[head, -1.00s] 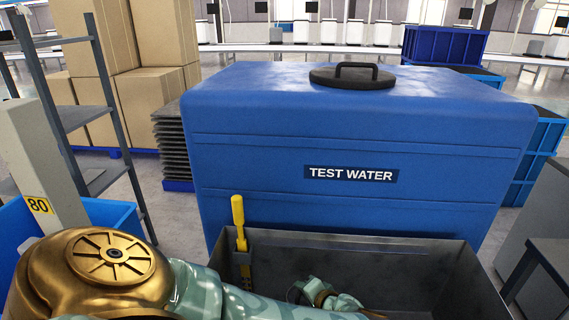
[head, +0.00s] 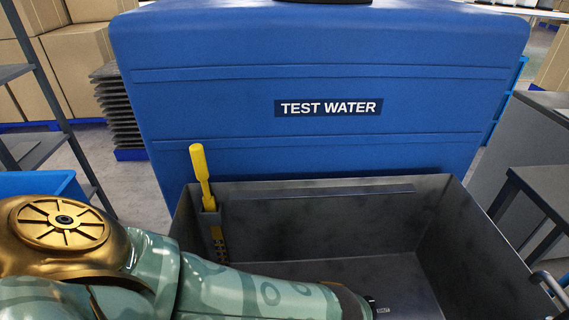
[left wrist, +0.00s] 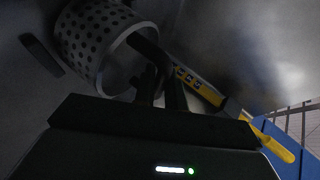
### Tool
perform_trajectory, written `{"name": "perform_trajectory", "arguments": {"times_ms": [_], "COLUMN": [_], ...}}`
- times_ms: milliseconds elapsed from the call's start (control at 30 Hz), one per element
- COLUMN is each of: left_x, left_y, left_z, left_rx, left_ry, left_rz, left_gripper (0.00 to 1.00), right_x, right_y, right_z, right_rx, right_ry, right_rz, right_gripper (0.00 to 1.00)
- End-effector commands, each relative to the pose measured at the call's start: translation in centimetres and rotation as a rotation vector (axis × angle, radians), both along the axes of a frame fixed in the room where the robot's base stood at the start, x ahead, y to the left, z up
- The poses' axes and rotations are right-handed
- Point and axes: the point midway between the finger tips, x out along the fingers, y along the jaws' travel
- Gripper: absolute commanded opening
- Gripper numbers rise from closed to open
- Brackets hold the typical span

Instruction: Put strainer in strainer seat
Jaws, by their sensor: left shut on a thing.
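The strainer (left wrist: 88,38), a pale metal cylinder full of round holes, shows tilted at the upper left of the left wrist view, its open rim facing the fingers. My left gripper (left wrist: 162,88) is shut at the strainer's near side; the dark fingers hide exactly which part they grip. In the head view my left forearm reaches across the dark grey metal tub (head: 300,228), and the gripper and strainer are out of sight there. I cannot pick out the strainer seat in either view. My right gripper is not in view.
A yellow-handled tool (head: 199,165) stands in a holder at the tub's back left corner; it also shows in the left wrist view (left wrist: 197,85). A blue TEST WATER tank (head: 330,60) stands behind the tub. A grey table (head: 540,190) is at the right.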

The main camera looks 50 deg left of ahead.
Motion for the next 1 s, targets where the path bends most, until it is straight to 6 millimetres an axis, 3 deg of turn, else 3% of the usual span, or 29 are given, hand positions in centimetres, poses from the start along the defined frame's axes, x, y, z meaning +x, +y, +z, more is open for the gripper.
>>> {"name": "perform_trajectory", "arguments": {"times_ms": [33, 333, 367, 433, 900, 1000], "left_x": [0.0, 0.1, 0.0, 0.0, 0.1, 0.5], "left_y": [0.0, 0.0, 0.0, 0.0, 0.0, -0.9], "left_z": [-0.8, -0.6, -0.7, -0.6, -0.3, 0.3], "left_rx": [0.001, 0.001, 0.0, 0.0, -0.002, -0.004], "left_ry": [0.003, -0.001, -0.001, -0.001, -0.003, -0.004], "left_rz": [0.0, 0.0, 0.0, 0.0, -0.001, -0.002], "left_gripper": [0.0, 0.0, 0.15, 0.34, 0.34, 0.34], "right_x": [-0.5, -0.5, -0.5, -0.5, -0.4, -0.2], "right_y": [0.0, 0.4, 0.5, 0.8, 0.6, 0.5], "right_z": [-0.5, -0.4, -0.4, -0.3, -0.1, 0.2], "right_rx": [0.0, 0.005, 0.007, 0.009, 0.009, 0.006], "right_ry": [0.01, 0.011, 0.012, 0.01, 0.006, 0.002], "right_rz": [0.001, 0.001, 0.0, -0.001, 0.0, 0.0], "right_gripper": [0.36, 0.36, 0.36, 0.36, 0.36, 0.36]}}
